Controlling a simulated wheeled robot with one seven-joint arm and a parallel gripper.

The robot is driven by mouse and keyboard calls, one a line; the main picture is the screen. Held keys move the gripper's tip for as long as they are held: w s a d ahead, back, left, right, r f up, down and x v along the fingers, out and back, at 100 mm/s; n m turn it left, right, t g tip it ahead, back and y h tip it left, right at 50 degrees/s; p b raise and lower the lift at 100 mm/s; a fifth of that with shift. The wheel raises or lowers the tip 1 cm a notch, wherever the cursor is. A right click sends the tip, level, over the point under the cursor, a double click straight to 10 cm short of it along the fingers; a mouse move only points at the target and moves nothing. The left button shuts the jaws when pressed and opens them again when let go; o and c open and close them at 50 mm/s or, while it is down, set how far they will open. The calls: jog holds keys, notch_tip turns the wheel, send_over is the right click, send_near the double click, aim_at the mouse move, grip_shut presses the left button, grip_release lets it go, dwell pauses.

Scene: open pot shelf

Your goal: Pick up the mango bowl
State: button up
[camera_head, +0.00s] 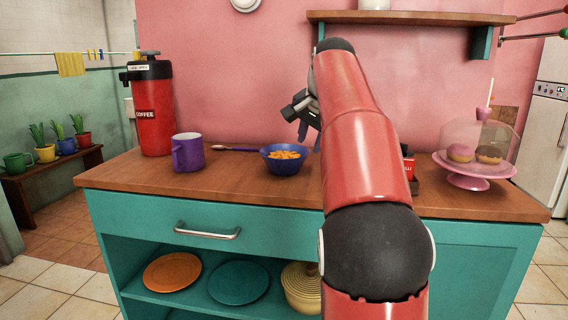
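The mango bowl is a blue bowl (284,168) holding orange mango pieces (286,154). It stands upright on the wooden countertop (240,188), near the middle. My gripper (310,138) is above the counter, up and slightly right of the bowl in the picture, and apart from it. It is partly hidden by my own red arm. Its fingers point downward, but they are too small and too covered to tell whether they are open or shut. I see nothing held in it.
A purple mug (188,153) and a red coffee dispenser (152,110) stand left of the bowl. A red box (408,163) and a pink cake stand (473,174) are to the right. A wall shelf (410,18) hangs above.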

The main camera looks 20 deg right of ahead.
aim_at(285, 161)
jog(key=x, duration=0.5)
jog(key=shift+w+f+b, duration=0.15)
jog(key=shift+w+b, duration=0.2)
grip_shut()
